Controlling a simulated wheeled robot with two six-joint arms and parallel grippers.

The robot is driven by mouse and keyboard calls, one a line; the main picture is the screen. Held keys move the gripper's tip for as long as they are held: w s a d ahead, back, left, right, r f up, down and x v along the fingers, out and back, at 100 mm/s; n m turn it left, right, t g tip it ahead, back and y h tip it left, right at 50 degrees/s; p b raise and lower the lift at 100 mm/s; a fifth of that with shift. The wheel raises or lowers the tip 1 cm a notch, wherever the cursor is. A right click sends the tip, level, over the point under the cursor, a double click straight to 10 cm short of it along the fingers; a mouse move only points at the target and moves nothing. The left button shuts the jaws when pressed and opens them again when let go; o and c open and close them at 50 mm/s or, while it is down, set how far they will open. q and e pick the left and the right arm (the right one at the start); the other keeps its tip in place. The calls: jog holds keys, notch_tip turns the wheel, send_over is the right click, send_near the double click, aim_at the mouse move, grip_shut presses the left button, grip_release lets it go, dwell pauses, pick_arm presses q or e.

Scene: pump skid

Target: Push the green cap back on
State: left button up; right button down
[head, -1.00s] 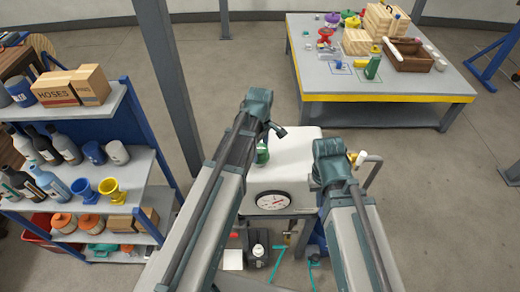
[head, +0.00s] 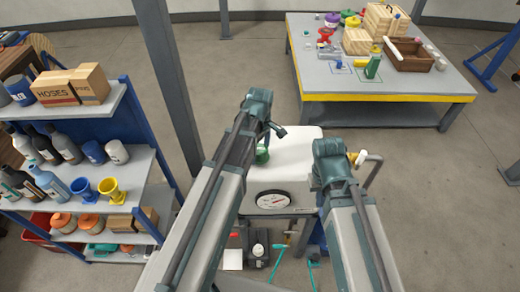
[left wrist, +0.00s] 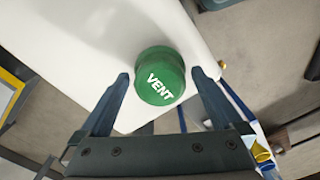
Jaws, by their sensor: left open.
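The green cap (left wrist: 158,82), with white VENT lettering on it, stands at the white tank (left wrist: 85,50) in the left wrist view. In the head view the cap (head: 262,154) is on top of the tank (head: 295,148), behind the gauge. I cannot tell how far down it sits. My left gripper (left wrist: 160,76) is open, with one finger on each side of the cap and a gap visible at each side. In the head view my left gripper (head: 270,128) is above the cap, mostly hidden by its arm. My right gripper (head: 345,160) is beside the tank's right end, its fingers unclear.
A round gauge (head: 272,200) is on the tank's front. A shelf rack (head: 135,165) with bottles and boxes stands at left. A grey post (head: 170,80) rises behind it. A table (head: 400,80) with boxes and valves is at the back. Open floor lies between.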

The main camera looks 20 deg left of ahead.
pick_arm(q)
notch_tip(320, 180, up, 14)
jog(key=p, duration=1.3)
jog(key=shift+f, duration=0.15)
jog(key=s+d+f+m+b, duration=0.5)
jog(key=s+f+m+b, duration=0.2)
jog(key=f+m+b, duration=0.1)
jog(key=s+d+f+m+y+b, duration=0.1)
jog(key=s+d+f+m+b, duration=0.4)
jog(key=m, duration=0.5)
notch_tip(320, 180, down, 4)
jog(key=s+b, duration=0.2)
jog(key=b, duration=0.1)
jog(key=shift+s+d+r, duration=0.15)
jog(key=shift+d+r, duration=0.05)
jog(key=shift+r, duration=0.05)
